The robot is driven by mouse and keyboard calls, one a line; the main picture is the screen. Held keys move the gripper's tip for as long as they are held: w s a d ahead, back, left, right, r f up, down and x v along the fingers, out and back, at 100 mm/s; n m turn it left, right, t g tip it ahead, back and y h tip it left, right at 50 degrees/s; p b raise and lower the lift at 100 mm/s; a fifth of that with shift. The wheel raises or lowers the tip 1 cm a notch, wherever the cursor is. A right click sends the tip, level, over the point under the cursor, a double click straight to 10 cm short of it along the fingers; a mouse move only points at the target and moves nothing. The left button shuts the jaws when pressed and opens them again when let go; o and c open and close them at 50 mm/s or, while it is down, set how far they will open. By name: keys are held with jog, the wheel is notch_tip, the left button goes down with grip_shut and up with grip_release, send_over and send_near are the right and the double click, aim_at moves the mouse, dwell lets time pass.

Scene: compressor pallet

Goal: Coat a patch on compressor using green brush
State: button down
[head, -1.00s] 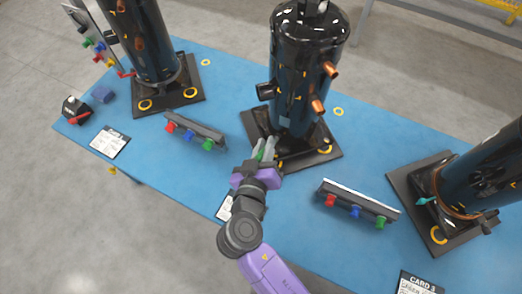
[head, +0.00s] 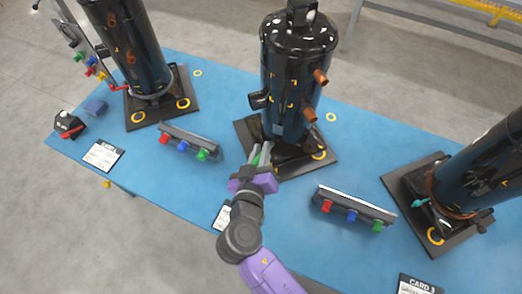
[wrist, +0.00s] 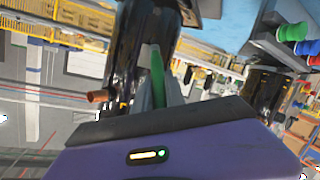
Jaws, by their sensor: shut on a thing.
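The middle compressor (head: 298,65) is a tall glossy black cylinder with copper stubs, standing upright on a dark base plate (head: 330,154). Small yellow corner marks and a pale grey rectangle show on its front. My gripper (head: 259,156) is shut on a green brush (wrist: 157,75), low at the compressor's front left. The brush points away from my gripper toward the dark compressor body (wrist: 130,48) in the wrist view. Its tip is pale and seems apart from or just at the surface; I cannot tell if it touches. Only a little green shows in the head view.
A left rack (head: 190,136) and a right rack (head: 356,204) hold red, blue and green handles on the blue table (head: 150,180). Other compressors stand at left (head: 130,45) and right (head: 480,170). Cards lie along the front edge. Blue table is free between the racks and base plates.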

jog(key=shift+w+d, duration=0.3)
jog(key=shift+w, duration=0.45)
jog(key=shift+r+p, duration=1.8)
jog(key=shift+r, duration=1.5)
jog(key=shift+f+b, duration=0.1)
jog(key=shift+b, duration=0.2)
notch_tip(320, 180, down, 3)
jog(key=b, duration=0.3)
jog(key=shift+w+f+b, duration=0.1)
jog(key=shift+f+b, duration=0.05)
jog(key=shift+b, duration=0.15)
notch_tip(320, 180, down, 3)
jog(key=b, duration=0.3)
jog(key=shift+f, duration=0.15)
